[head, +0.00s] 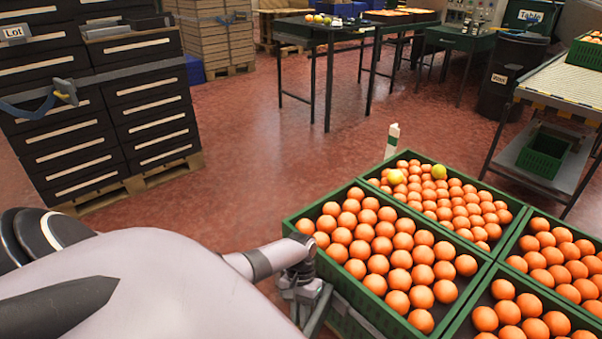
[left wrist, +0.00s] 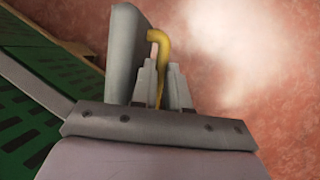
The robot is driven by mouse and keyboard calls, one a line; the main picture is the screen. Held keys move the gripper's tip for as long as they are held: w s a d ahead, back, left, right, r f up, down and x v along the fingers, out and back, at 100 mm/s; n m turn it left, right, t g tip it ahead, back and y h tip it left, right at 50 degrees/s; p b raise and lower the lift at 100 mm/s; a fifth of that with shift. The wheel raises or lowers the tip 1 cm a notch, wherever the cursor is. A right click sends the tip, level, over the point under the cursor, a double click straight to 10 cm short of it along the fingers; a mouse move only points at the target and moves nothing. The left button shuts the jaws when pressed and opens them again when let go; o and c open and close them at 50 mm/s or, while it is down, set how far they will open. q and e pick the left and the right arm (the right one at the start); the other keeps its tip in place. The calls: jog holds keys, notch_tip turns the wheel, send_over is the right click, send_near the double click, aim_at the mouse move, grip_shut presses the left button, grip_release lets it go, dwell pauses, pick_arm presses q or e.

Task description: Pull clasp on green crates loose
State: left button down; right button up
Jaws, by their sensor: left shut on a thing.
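Green crates (head: 462,318) full of oranges stand at the lower right in the head view. The side of a green crate (left wrist: 45,85) also shows in the left wrist view. My left gripper (head: 303,288) is low beside the near left crate's outer side. In the left wrist view my left gripper (left wrist: 163,85) is shut on a yellow hooked piece, which looks like the clasp (left wrist: 158,40). The clasp stands up between the fingers and bends over toward a grey upright part (left wrist: 122,50). Whether it is still joined to that part I cannot tell. My right gripper is not in view.
A dark drawer cabinet (head: 90,110) stands on a pallet at the left. A dark table (head: 320,28) and a black bin (head: 510,75) are at the back. A conveyor (head: 565,85) stands at the right. The red floor (head: 260,150) between is clear.

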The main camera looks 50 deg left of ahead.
pick_arm(q)
jog(key=c, duration=1.1)
grip_release()
jog(key=shift+r, duration=0.1)
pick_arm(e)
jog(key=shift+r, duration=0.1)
pick_arm(q)
jog(key=shift+w+a+r, duration=0.1)
jog(key=shift+w+r, duration=0.05)
jog(key=shift+r, duration=0.2)
jog(key=p+v, duration=0.3)
jog(key=v, duration=0.3)
jog(key=shift+a+r, duration=0.1)
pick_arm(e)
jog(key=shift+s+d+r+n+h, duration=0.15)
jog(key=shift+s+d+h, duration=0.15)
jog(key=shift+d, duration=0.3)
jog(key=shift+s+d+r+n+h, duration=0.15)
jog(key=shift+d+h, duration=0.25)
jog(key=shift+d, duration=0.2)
